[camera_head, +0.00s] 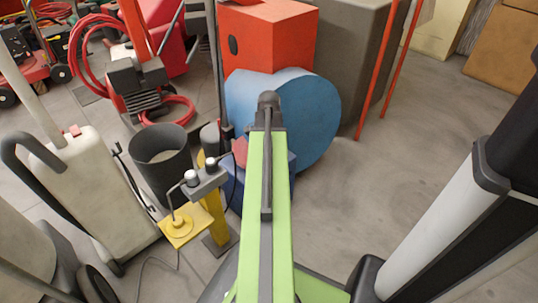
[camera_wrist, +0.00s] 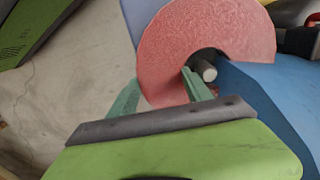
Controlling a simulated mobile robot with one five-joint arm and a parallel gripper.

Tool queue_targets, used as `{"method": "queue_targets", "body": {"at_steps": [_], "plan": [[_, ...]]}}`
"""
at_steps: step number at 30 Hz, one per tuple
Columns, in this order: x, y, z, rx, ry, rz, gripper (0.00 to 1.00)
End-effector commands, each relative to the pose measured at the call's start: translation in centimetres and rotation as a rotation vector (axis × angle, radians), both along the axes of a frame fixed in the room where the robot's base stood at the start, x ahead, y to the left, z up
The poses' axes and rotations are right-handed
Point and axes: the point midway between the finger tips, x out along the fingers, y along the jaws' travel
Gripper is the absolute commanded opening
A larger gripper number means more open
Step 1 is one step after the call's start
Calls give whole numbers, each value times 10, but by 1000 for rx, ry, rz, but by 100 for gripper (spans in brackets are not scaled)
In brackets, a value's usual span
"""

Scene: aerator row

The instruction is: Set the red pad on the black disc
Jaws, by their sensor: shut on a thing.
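The red pad (camera_wrist: 190,40) is a flat, rough, pinkish-red round with a notch in its lower edge, large in the wrist view. My gripper (camera_wrist: 161,84) is shut on its lower left part, with one green finger on each side. In the head view a piece of pinkish red (camera_head: 240,151), likely the pad, shows just left of my green arm. My arm hides the rest of it and my fingers there. I cannot make out the black disc for certain in either view.
A blue round housing (camera_head: 318,120) and a red box (camera_head: 268,38) stand behind my arm. A dark bin (camera_head: 161,160), a yellow stand (camera_head: 217,214) with grey fittings and a pale machine (camera_head: 95,195) are at left. The floor (camera_head: 370,195) at right is open.

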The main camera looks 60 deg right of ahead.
Motion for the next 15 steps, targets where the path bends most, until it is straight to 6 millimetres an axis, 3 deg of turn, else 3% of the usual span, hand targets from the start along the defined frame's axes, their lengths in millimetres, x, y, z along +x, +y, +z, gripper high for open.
{"method": "queue_targets", "body": {"at_steps": [3, 4, 5, 15], "plan": [[0, 0, -4, 0, 0, 0, 17], [0, 0, -2, 0, 0, 0, 62], [0, 0, -2, 0, 0, 0, 66], [0, 0, 0, 0, 0, -1, 67]]}}
